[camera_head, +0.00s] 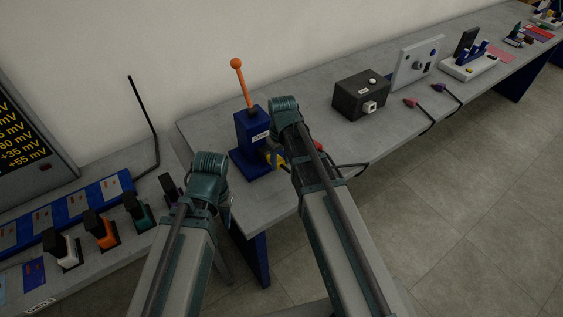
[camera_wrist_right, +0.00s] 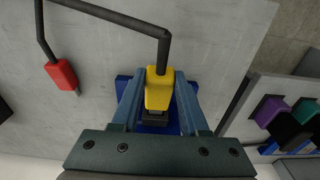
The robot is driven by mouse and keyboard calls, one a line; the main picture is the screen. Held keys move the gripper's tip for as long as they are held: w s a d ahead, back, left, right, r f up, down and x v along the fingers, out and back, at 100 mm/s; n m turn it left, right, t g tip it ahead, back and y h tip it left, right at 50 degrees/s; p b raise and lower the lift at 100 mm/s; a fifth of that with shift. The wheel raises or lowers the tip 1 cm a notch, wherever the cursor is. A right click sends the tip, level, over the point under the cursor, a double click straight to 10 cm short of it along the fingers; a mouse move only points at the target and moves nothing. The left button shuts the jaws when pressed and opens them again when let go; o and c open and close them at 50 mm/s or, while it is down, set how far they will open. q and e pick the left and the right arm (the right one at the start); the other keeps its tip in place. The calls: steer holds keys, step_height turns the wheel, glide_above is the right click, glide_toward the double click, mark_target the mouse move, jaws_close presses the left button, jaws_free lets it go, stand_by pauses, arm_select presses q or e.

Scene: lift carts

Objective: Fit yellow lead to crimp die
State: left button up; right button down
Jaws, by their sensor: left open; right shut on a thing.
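The yellow lead (camera_wrist_right: 158,88) sits between the blue fingers of my right gripper (camera_wrist_right: 158,92), which is shut on it. In the head view my right gripper (camera_head: 277,154) is at the front right of the blue crimp press (camera_head: 248,143), with a bit of yellow showing. The press stands upright with an orange lever raised. In the right wrist view a dark block (camera_wrist_right: 154,116) on a blue body lies at the yellow lead's end; I cannot tell whether they touch. My left gripper (camera_head: 226,212) is open and empty, left of the press.
A red lead (camera_wrist_right: 62,74) lies on the bench beside the yellow one; its cable runs to a black frame. A black box (camera_head: 360,95) and a white panel (camera_head: 417,62) stand farther right. Several coloured holders, one orange (camera_head: 101,230), line the left bench. Bench between press and box is clear.

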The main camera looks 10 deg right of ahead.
steer(key=shift+w+a+f+b, duration=0.15)
steer(key=shift+w+a, duration=0.05)
steer(key=shift+w, duration=0.35)
steer(key=shift+w+a+f+b, duration=0.15)
steer(key=shift+w, duration=0.35)
steer(key=shift+c, duration=1.7)
jaws_free()
steer(key=shift+s, duration=0.1)
steer(key=shift+r, duration=0.1)
step_height(320, 180, up, 14)
steer(key=p, duration=1.3)
steer(key=shift+s+f+p, duration=0.2)
steer(key=shift+s+p, duration=0.15)
steer(key=shift+p, duration=0.05)
steer(key=shift+d, duration=0.1)
steer(key=s+a+f+b, duration=0.4)
steer(key=s+f+b, duration=0.4)
steer(key=s, duration=0.1)
steer(key=s+a+f+h+b, duration=0.1)
steer(key=s+a+f+b, duration=0.4)
steer(key=s+f+b, duration=0.3)
steer(key=shift+s+g, duration=0.4)
steer(key=shift+s, duration=0.1)
